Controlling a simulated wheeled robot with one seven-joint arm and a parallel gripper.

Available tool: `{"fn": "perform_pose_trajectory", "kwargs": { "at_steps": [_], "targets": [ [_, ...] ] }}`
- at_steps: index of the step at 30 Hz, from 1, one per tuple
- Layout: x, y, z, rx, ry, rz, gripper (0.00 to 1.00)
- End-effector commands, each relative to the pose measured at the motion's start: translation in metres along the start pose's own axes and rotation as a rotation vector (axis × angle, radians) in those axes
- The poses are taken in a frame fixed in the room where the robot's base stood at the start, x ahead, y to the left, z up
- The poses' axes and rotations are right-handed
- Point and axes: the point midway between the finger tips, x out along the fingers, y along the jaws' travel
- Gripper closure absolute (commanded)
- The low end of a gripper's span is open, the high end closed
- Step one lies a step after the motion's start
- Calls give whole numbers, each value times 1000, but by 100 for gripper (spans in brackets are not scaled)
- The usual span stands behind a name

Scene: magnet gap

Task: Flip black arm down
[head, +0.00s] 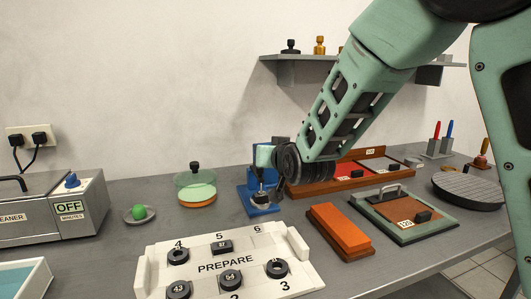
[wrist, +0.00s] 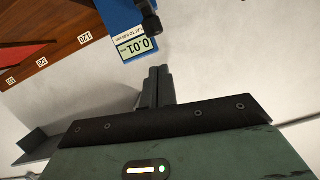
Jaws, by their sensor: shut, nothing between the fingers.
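A small blue device (head: 262,208) stands on the bench near the middle of the head view, partly hidden by my wrist. In the wrist view the blue device (wrist: 118,12) shows a pale display reading 0.01. A black arm (wrist: 150,20) with a rounded end juts beside the display. My gripper (wrist: 160,72) is shut and empty, its dark fingertips just short of the display and the black arm, with a small apparent gap. In the head view my gripper is over the device, and its fingertips are hard to make out.
A white PREPARE tray (head: 150,262) with black rings stands in front. A glass dish (head: 195,190) is to the left, and an orange block (head: 340,232) and a green-framed plate (head: 405,236) are to the right. A red-lined wooden tray (head: 335,190) stands behind; a shelf (head: 290,57) hangs above.

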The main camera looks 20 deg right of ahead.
Motion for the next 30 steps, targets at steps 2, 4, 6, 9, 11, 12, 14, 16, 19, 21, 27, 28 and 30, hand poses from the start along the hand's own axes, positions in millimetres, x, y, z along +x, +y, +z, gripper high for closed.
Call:
{"fn": "perform_pose_trajectory", "kwargs": {
  "at_steps": [2, 4, 6, 9, 11, 12, 14, 16, 19, 21, 27, 28, 30],
  "targets": [
    [-9, -1, -8, 2, 1, -2, 100],
    [-24, -1, -6, 2, 3, -3, 100],
    [-38, 0, -5, 2, 4, -3, 100],
    [-58, 0, -4, 2, 5, -4, 100],
    [-69, 0, -2, 2, 5, -3, 100],
    [-75, 0, -2, 2, 5, -3, 100],
    [-83, 0, -2, 2, 5, -2, 100],
    [-90, 0, -1, 1, 6, -2, 100],
    [-96, 1, 0, 1, 6, -2, 100],
    [-98, 1, 0, 0, 6, -1, 100],
    [-99, 1, 0, 0, 6, -1, 100],
    [-99, 1, 0, 0, 6, -1, 100],
    [-98, 1, 0, 0, 6, -1, 100]
  ]
}}
